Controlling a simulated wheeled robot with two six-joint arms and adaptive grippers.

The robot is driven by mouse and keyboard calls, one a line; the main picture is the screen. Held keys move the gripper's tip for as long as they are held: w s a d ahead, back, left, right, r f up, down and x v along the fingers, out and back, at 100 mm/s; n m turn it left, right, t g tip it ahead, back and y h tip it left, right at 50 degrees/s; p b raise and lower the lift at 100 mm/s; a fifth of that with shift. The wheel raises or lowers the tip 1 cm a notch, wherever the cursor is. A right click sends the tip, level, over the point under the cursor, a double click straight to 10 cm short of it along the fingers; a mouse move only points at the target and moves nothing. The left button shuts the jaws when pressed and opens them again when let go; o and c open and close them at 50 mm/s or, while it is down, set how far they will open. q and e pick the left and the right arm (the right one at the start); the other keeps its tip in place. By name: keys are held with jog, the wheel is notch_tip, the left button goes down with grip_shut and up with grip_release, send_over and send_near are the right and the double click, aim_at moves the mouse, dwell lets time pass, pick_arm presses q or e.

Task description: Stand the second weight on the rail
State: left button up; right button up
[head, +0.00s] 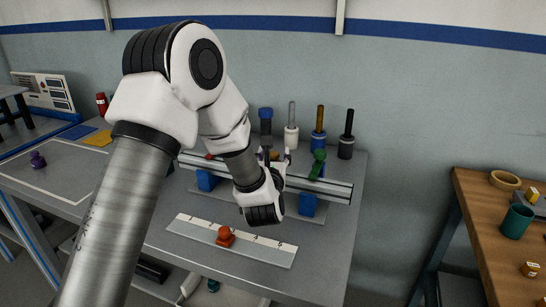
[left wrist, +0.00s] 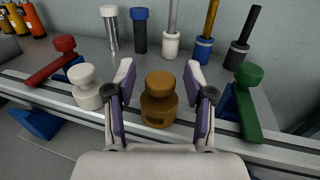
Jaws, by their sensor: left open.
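A brown knobbed weight (left wrist: 159,84) stands upright on the grey rail (left wrist: 285,153), between the spread fingers of my left gripper (left wrist: 160,88). The gripper is open, with a finger on each side and visible gaps to the weight. A white knobbed weight (left wrist: 85,88) stands on the rail to the left. In the head view my left gripper (head: 277,158) is over the rail (head: 335,190), partly hidden by my own arm. An orange-red weight (head: 225,237) stands on the numbered strip (head: 270,249) in front. My right gripper is not in view.
A red stop (left wrist: 55,62) and a green stop (left wrist: 244,100) flank the weights on the rail. Several upright posts (head: 347,135) stand behind it. A purple piece (head: 38,160) is at far left. A wooden table (head: 490,230) stands at right.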

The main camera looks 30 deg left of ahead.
pick_arm(q)
jog(key=b+v, duration=0.1)
jog(key=v, duration=0.5)
jog(key=shift+s+d+f, duration=0.1)
jog(key=shift+s+d, duration=0.1)
jog(key=b, duration=0.8)
send_near(274, 157)
jog(key=s, duration=0.1)
jog(key=shift+d, duration=0.2)
